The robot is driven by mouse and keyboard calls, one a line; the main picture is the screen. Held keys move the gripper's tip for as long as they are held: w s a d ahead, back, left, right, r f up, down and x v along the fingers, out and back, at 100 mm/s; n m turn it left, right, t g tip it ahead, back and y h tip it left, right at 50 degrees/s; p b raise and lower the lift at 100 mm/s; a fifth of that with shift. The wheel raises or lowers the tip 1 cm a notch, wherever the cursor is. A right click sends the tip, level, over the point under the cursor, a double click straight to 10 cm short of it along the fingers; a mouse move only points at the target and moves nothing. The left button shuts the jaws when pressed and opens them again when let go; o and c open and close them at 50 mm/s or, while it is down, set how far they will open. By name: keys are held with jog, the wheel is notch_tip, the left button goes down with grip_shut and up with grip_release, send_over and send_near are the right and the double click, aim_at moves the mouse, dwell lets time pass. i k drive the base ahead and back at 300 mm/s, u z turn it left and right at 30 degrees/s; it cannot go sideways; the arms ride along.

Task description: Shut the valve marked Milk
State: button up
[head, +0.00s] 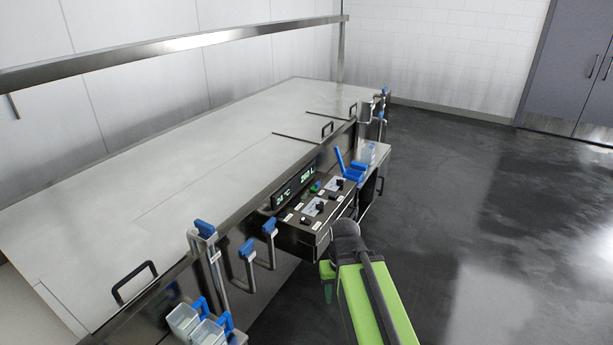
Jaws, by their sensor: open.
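Several valves with blue handles line the front of the long steel vat. A tall one (205,230) stands at the near corner, and two smaller ones, a left one (247,250) and a right one (270,229), sit just left of the control box. More blue handles (381,116) show at the far end. I cannot read which is marked Milk. My gripper (327,281) seems to be the small green part beside my arm, low in front of the control box. It is open, apart from the valves and seemingly empty; my arm partly hides it.
The control box (315,220) with displays and knobs juts from the front of the vat (200,160). Clear containers (184,318) sit at the near left, and a shelf with blue items (366,158) lies beyond the box. The dark floor (500,220) at right is clear.

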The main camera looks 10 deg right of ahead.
aim_at(204, 227)
jog(key=u, duration=0.35)
jog(key=k, duration=1.25)
jog(key=u, duration=0.5)
jog(key=i, duration=0.85)
jog(key=u, duration=0.45)
jog(key=i, duration=0.6)
jog(key=u, duration=0.6)
